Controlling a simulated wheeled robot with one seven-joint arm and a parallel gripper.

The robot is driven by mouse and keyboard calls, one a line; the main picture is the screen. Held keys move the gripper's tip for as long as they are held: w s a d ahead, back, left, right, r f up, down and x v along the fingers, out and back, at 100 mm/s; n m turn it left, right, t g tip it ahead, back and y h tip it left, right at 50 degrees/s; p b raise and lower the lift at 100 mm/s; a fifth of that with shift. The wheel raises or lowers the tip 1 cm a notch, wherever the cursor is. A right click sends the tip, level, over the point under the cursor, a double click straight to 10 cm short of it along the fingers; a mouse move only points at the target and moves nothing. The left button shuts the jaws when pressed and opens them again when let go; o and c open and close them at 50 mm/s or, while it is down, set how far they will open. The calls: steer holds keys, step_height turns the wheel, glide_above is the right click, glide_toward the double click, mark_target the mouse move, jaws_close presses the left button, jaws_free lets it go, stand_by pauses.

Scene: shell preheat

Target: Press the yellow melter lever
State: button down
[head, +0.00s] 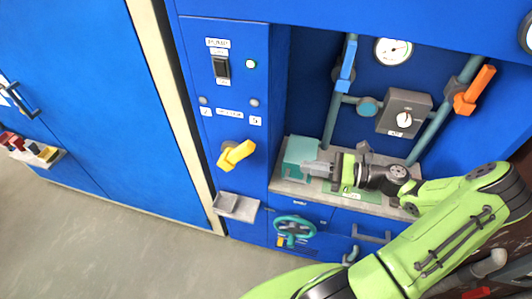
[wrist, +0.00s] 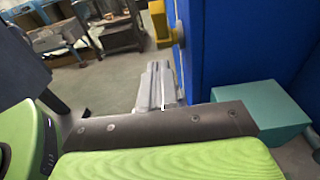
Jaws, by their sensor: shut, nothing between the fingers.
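The yellow melter lever (head: 237,154) is on the front of the blue panel, below the small plates and above the grey tray. It points up and to the right. In the wrist view a yellow part (wrist: 159,22), apparently the lever, shows at the top, beyond the fingers and beside the blue panel edge. My gripper (head: 308,168) is in the recess to the right of the lever, in front of the teal block, and points left. Its fingers (wrist: 160,88) are together with nothing between them. It is apart from the lever.
A teal block (head: 299,152) sits on the shelf close to my gripper; it also shows in the wrist view (wrist: 262,112). A teal handwheel (head: 293,228) is below. A grey tray (head: 237,206) sticks out under the lever. The floor (head: 120,215) at left is clear.

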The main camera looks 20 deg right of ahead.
steer(key=b, duration=0.2)
glide_toward(248, 154)
step_height(248, 154, down, 3)
steer(key=w+a, duration=0.1)
steer(key=w, duration=0.1)
steer(key=shift+w+a+r, duration=0.35)
steer(key=shift+a+r, duration=0.05)
steer(key=shift+a, duration=0.1)
steer(key=shift+w+a+r, duration=0.3)
steer(key=shift+a+r, duration=0.1)
steer(key=shift+a, duration=0.15)
steer(key=shift+w+a+r, duration=0.25)
steer(key=shift+a+r, duration=0.05)
steer(key=shift+r, duration=0.1)
steer(key=shift+r, duration=0.1)
